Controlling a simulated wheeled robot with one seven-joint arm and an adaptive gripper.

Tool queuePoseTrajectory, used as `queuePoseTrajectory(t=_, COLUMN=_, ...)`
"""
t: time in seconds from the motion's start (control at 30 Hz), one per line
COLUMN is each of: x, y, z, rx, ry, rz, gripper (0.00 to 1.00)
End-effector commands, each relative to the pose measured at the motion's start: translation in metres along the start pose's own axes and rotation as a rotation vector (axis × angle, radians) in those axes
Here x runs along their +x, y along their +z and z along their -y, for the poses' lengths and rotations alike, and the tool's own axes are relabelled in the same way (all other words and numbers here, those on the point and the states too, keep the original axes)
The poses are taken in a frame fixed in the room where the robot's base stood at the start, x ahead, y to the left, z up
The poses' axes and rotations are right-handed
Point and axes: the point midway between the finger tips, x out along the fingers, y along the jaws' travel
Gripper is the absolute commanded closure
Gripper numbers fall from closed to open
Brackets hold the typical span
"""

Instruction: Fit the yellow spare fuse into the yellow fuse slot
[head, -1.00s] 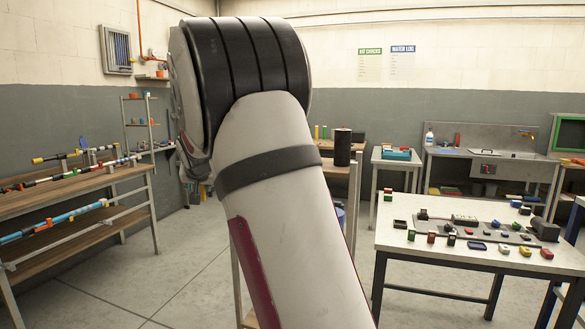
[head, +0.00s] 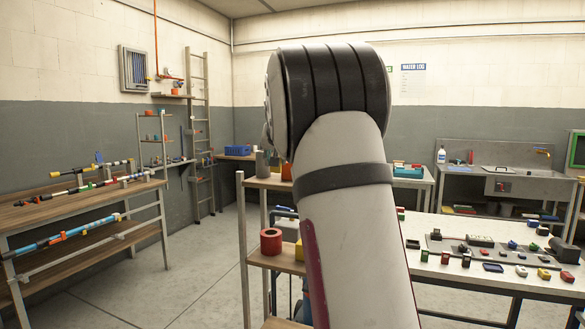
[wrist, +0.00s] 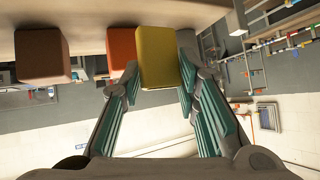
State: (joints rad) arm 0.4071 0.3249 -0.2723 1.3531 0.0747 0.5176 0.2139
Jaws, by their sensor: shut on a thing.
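In the wrist view my gripper (wrist: 160,72) is shut on a yellow block (wrist: 158,50), which looks like the yellow spare fuse. Its fingers lie on either side of the block. An orange block (wrist: 121,48) stands just left of it and a brown block (wrist: 42,55) farther left, beside a pale wooden surface (wrist: 80,14). I cannot tell whether the yellow block touches that surface. In the head view my arm hides the gripper and the block. I cannot make out the yellow fuse slot in either view.
A white table (head: 455,280) at right bears several small coloured parts, including a yellow one (head: 543,274). A wooden shelf stand (head: 262,182) is close behind my arm, with a red roll (head: 271,240) lower down. A pipe bench (head: 80,205) stands left. Floor between them is clear.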

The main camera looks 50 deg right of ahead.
Motion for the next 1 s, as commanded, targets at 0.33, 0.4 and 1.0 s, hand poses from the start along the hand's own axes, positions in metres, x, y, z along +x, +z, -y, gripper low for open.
queuePoseTrajectory(t=0.33, x=0.022, y=-0.019, z=-0.042, rx=0.0, ry=-0.001, rz=0.0, gripper=0.9)
queuePoseTrajectory(t=0.4, x=0.026, y=-0.015, z=-0.044, rx=0.0, ry=-0.001, rz=0.001, gripper=0.9)
queuePoseTrajectory(t=1.0, x=0.043, y=0.009, z=-0.049, rx=0.0, ry=-0.001, rz=0.0, gripper=0.5)
